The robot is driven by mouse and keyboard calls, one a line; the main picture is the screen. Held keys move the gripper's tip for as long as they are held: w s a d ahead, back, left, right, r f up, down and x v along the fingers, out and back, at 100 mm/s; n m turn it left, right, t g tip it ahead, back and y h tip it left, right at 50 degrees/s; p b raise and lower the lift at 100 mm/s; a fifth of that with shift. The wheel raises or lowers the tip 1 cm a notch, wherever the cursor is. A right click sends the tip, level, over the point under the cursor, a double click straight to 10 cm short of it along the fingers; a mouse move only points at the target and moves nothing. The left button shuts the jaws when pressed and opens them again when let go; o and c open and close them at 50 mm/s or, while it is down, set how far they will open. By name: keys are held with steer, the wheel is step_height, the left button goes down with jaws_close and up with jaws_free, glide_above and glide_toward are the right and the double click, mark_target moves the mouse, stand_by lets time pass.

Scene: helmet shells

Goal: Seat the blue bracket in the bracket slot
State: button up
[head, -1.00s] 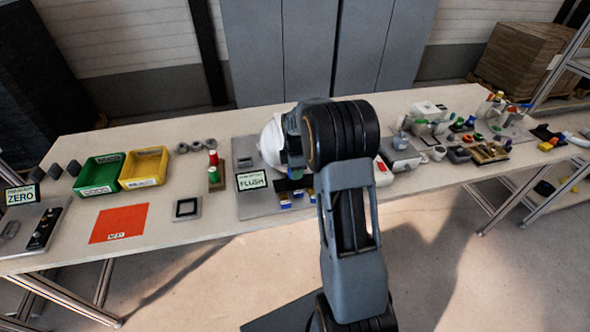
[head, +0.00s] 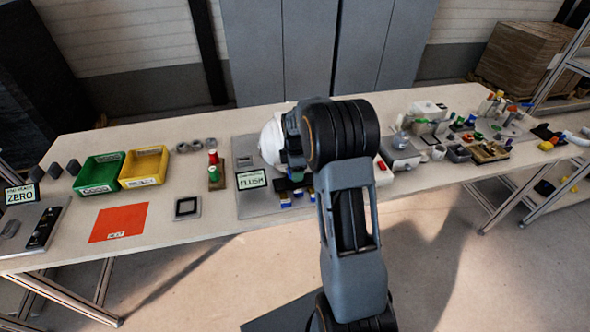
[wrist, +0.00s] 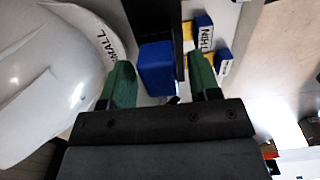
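A blue block (wrist: 155,68), which looks like the blue bracket, shows between my fingertips in the wrist view, against a black upright part (wrist: 178,35). My gripper (wrist: 163,82) has green fingertips set wide apart, with a gap on each side of the blue block; it is open. In the head view my gripper (head: 296,174) is low beside the white helmet shell (head: 271,142), mostly hidden by my arm. The helmet shell (wrist: 45,75), marked SMALL, fills the left of the wrist view. I cannot make out the bracket slot.
Blue-and-yellow labelled pieces (wrist: 204,32), one marked THIN, lie just right of my gripper. A FLUSH sign (head: 252,179) stands left of it. Green (head: 99,174) and yellow bins (head: 144,167) and an orange sheet (head: 118,222) are farther left. Assorted parts crowd the table's right.

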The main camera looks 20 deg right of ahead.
steer(key=shift+o, duration=0.4)
steer(key=shift+r, duration=0.15)
step_height(320, 180, up, 14)
steer(key=shift+f, duration=0.2)
